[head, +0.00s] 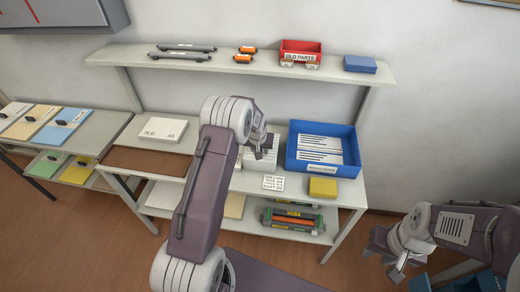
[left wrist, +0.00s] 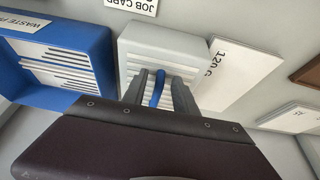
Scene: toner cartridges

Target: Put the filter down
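The filter, a pale block with a ribbed face (left wrist: 187,50) and a blue tab (left wrist: 157,88), is in the left wrist view. In the head view the pale ribbed block (head: 262,163) is on the table between the brown mat and the blue bin. My left gripper (left wrist: 158,90) has its two dark fingers on either side of the blue tab, with gaps showing between tab and fingers. The left arm hides part of the filter in the head view. My right gripper (head: 384,263) is empty at the lower right, off the table, its fingers apart.
A blue bin (head: 350,172) of white slatted pieces stands right of the filter. A job card (head: 273,183) and a yellow block (head: 323,187) lie in front. A white box (head: 162,130) and a brown mat (head: 150,163) are at left. A shelf (head: 225,64) runs above.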

